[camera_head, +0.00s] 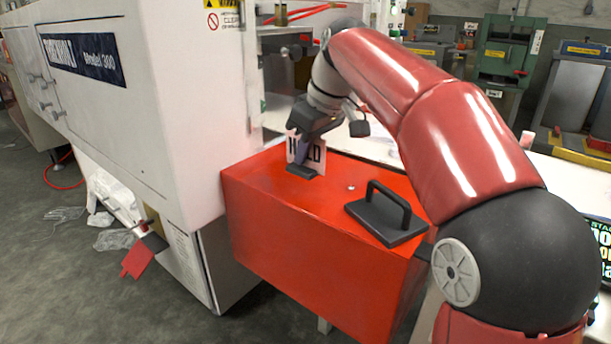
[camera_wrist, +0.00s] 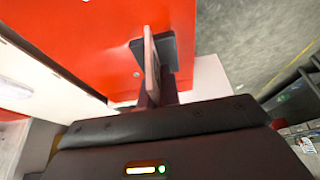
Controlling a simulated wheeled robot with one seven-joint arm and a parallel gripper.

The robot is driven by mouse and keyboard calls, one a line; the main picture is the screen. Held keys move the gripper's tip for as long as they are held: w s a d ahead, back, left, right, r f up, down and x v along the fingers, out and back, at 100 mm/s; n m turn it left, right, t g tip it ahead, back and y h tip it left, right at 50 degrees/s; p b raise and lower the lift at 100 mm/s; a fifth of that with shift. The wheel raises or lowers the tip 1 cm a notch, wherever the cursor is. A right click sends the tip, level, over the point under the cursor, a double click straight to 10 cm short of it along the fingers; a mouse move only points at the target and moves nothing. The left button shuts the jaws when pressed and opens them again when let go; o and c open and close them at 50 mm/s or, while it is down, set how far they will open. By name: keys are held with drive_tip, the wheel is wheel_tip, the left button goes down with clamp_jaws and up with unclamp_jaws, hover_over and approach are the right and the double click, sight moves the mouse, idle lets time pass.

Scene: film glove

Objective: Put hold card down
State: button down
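The hold card (camera_head: 318,158) is a white upright card with dark letters, partly covered by a finger of my gripper (camera_head: 303,152). Its dark foot (camera_head: 302,171) is at the top of the red box (camera_head: 290,215), near the left end. I cannot tell for sure whether the foot touches the box. In the wrist view the card (camera_wrist: 151,62) is seen edge-on, running down between the fingers of my gripper (camera_wrist: 155,96), which look closed on it.
A black plate with a raised handle (camera_head: 386,217) lies on the box top to the right. A white machine cabinet (camera_head: 170,110) stands close on the left. The box top between card and plate is mostly clear, with a small round knob (camera_head: 351,187).

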sight(307, 166)
drive_tip(key=shift+f+b, duration=0.45)
drive_tip(key=shift+f, duration=1.45)
drive_tip(key=shift+f, duration=0.15)
drive_tip(key=c, duration=1.6)
unclamp_jaws()
drive_tip(key=shift+r, duration=0.3)
drive_tip(key=p+v, duration=0.2)
drive_tip(key=v, duration=0.9)
drive_tip(key=shift+s+d+r+p, duration=0.1)
drive_tip(key=shift+r+p, duration=0.25)
